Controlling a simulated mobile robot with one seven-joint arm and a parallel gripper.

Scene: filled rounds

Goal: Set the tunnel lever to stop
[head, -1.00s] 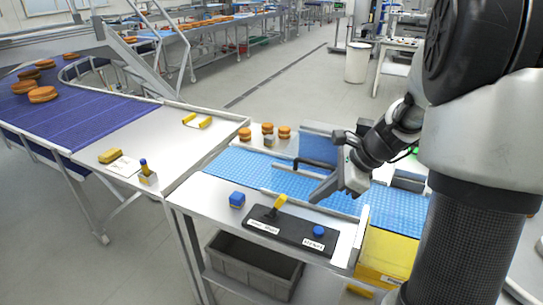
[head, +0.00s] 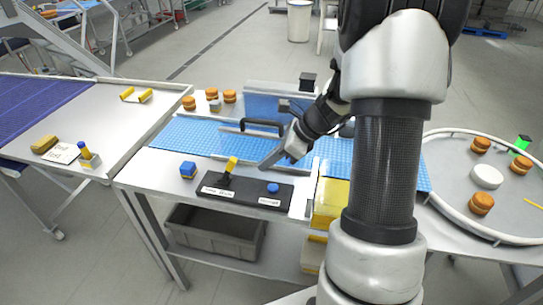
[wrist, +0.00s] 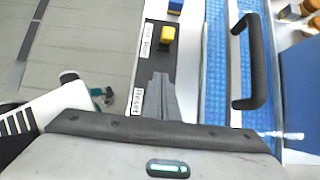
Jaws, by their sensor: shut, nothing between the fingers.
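The tunnel lever (head: 231,164) has a yellow grip and stands tilted on a black control panel (head: 250,192) at the front of the conveyor table. In the wrist view the yellow grip (wrist: 167,35) shows at the upper middle. A blue button (head: 273,188) sits at the panel's right end, with a label reading "Reset" (wrist: 137,101). The label by the lever (head: 217,191) is too small to read surely. My gripper (head: 264,165) is shut and empty, above and behind the button, right of the lever and apart from it. In the wrist view its fingers (wrist: 160,78) point toward the lever.
Behind the panel runs a blue belt (head: 180,133) with a dark arched handle (head: 262,122) beyond. A yellow box (head: 330,203) stands right of the panel. A round table (head: 455,205) with filled rounds is at the right.

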